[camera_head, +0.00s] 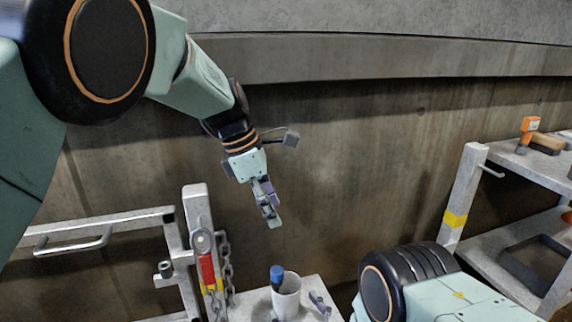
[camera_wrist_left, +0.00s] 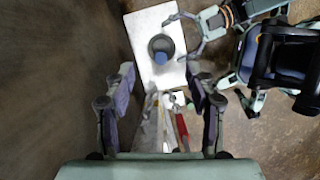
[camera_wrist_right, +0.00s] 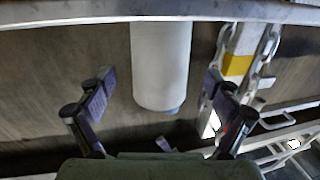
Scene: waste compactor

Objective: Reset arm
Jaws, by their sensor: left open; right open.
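My left gripper (camera_head: 269,212) hangs in the air in front of the concrete wall, above the small white table (camera_head: 250,303). It is open and empty; its two fingers stand apart in the left wrist view (camera_wrist_left: 162,95). My right gripper (camera_wrist_right: 160,82) is open beside a white cup (camera_wrist_right: 160,55), with a finger to each side in the right wrist picture and gaps between. In the head view the cup (camera_head: 287,297) stands upright on the table, with a blue-topped object (camera_head: 277,276) in it. The right forearm hides part of that gripper in the head view.
A metal rail post with a chain (camera_head: 226,262) and a red handle (camera_head: 207,268) stands left of the cup. At right, a metal shelf (camera_head: 520,165) holds an orange tool (camera_head: 529,128). The concrete wall (camera_head: 350,150) closes the back.

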